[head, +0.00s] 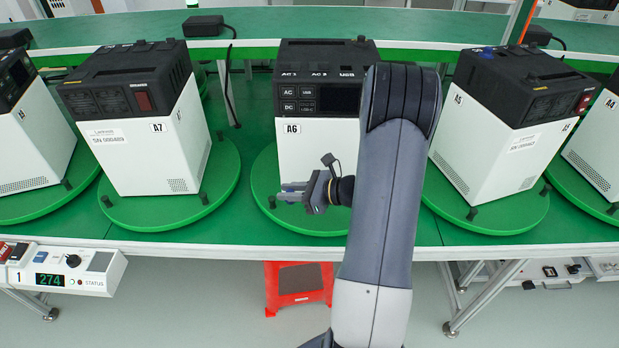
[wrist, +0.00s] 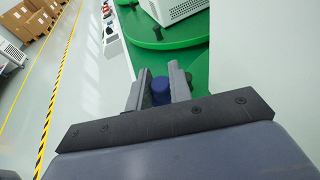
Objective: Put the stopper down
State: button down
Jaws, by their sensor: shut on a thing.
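My gripper (head: 290,193) is in front of the white-and-black unit A6 (head: 300,150), low by its left front side, with its fingers pointing left. In the wrist view my gripper (wrist: 159,90) is shut on a small dark blue, round-topped stopper (wrist: 161,87), which sits between the two grey fingers. The stopper is not clearly visible in the head view. A6 stands on a round green turntable (head: 262,185), and a small black peg (head: 272,202) shows on it near my fingertips. I cannot tell whether the stopper touches anything below it.
Unit A7 (head: 155,160) stands to the left and unit A5 (head: 470,140) to the right, each on a green turntable. A control box (head: 75,270) reading 274 hangs at the left front edge. A red stool (head: 297,285) stands below. My arm hides part of A6.

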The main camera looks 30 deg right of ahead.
jog(key=s+d+m+h+b, duration=0.1)
jog(key=s+d+b, duration=0.1)
jog(key=s+d, duration=0.1)
jog(key=s+d+f+m+t+h+b, duration=0.1)
jog(key=s+d+b, duration=0.2)
jog(key=d, duration=0.2)
jog(key=s+d+f+m+t+h+b, duration=0.1)
jog(key=s+d+b, duration=0.2)
jog(key=s+d, duration=0.1)
jog(key=shift+s+d+f, duration=0.1)
jog(key=shift+d, duration=0.35)
jog(key=s+d+f+m+t+h+b, duration=0.1)
jog(key=s+d+m+h+b, duration=0.2)
jog(key=s, duration=0.4)
jog(key=s+d+f+t+h+b, duration=0.1)
jog(key=s+d+b, duration=0.25)
jog(key=s, duration=0.25)
jog(key=w+a, duration=0.1)
jog(key=w, duration=0.4)
jog(key=w+a+b, duration=0.1)
jog(key=w+a, duration=0.1)
jog(key=w, duration=0.4)
jog(key=w+a, duration=0.2)
jog(key=w, duration=0.4)
jog(key=shift+r, duration=0.15)
jog(key=shift+w+f+b, duration=0.1)
jog(key=shift+f+b, duration=0.45)
jog(key=shift+f, duration=1.25)
